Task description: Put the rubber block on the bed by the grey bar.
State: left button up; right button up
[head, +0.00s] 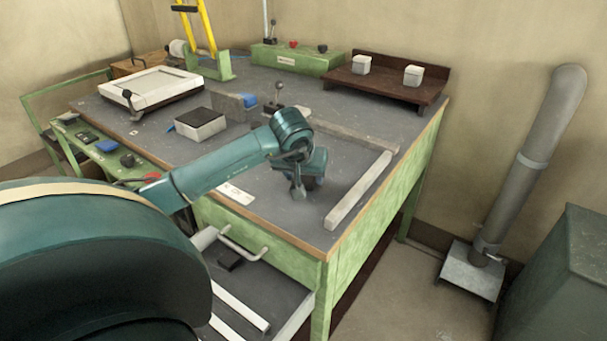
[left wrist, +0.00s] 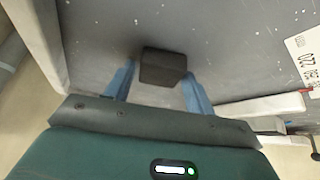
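The rubber block (left wrist: 162,67) is a small dark block between the two blue fingertips of my left gripper (left wrist: 160,76), which appear to meet its sides. In the head view the left gripper (head: 306,190) is low over the grey bed (head: 275,205), with the dark block (head: 312,183) partly hidden at its fingers. Whether the block touches the bed is unclear. A long pale grey bar (head: 358,190) lies along the bed's right edge, right of the gripper; it shows at the left in the wrist view (left wrist: 38,38). My right gripper is out of view.
Another grey bar (head: 352,134) lies across the bed behind the gripper. A dark-topped white block (head: 201,123) and a white framed plate (head: 150,88) stand to the left. A brown shelf (head: 387,84) holds two pale blocks. An open drawer (head: 270,275) is below the front edge.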

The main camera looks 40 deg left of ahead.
pick_arm(q)
jog(key=shift+o, duration=1.1)
jog(key=shift+s+r, duration=0.1)
jog(key=shift+r, duration=0.35)
jog(key=v, duration=1.1)
jog(key=shift+s+p, duration=0.15)
jog(key=shift+p, duration=0.2)
jog(key=shift+d+r, duration=0.1)
jog(key=shift+r, duration=0.05)
